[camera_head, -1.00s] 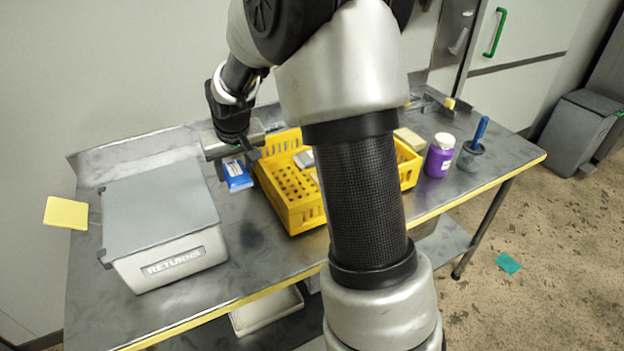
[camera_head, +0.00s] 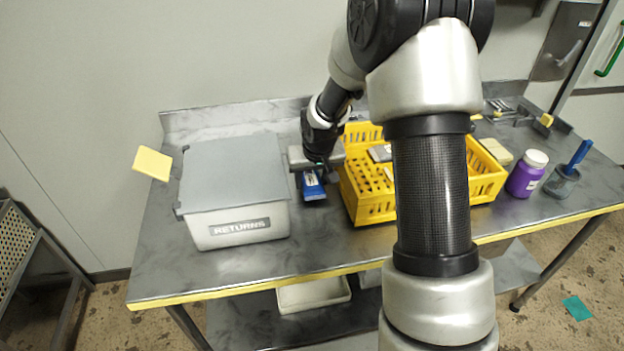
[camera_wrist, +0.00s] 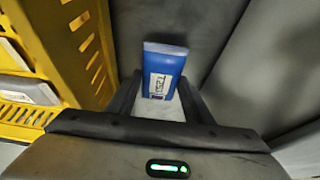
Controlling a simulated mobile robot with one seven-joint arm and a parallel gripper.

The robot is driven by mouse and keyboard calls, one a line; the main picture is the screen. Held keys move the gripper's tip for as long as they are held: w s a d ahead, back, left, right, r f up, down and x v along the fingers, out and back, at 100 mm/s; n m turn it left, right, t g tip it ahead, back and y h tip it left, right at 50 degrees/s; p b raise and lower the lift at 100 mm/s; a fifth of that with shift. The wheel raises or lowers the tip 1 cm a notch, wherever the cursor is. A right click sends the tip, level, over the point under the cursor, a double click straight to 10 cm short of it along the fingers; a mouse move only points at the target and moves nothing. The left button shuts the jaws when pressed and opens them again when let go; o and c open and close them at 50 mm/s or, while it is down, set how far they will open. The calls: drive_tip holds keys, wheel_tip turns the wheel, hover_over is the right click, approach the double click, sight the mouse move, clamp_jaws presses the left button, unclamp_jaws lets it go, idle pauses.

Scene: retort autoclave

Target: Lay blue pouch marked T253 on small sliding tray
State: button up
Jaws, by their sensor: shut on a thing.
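The blue pouch (camera_head: 313,188) shows above the metal table, between the grey returns box and the yellow basket. In the wrist view the blue pouch (camera_wrist: 163,68) stands between my fingers, with a white label that appears to read T253. My gripper (camera_head: 318,166) is shut on its near end; it also shows in the wrist view (camera_wrist: 160,92). I cannot tell whether the pouch touches the table. I cannot surely identify the small sliding tray in these views.
The returns box (camera_head: 235,190) is left of the pouch and the yellow basket (camera_head: 368,205) close on its right. A purple jar (camera_head: 526,176) and a blue-handled item in a cup (camera_head: 563,180) stand farther right. A perforated rack (camera_head: 18,245) is at far left.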

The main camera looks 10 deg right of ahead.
drive_tip(key=shift+f, duration=0.1)
drive_tip(key=o, duration=1.2)
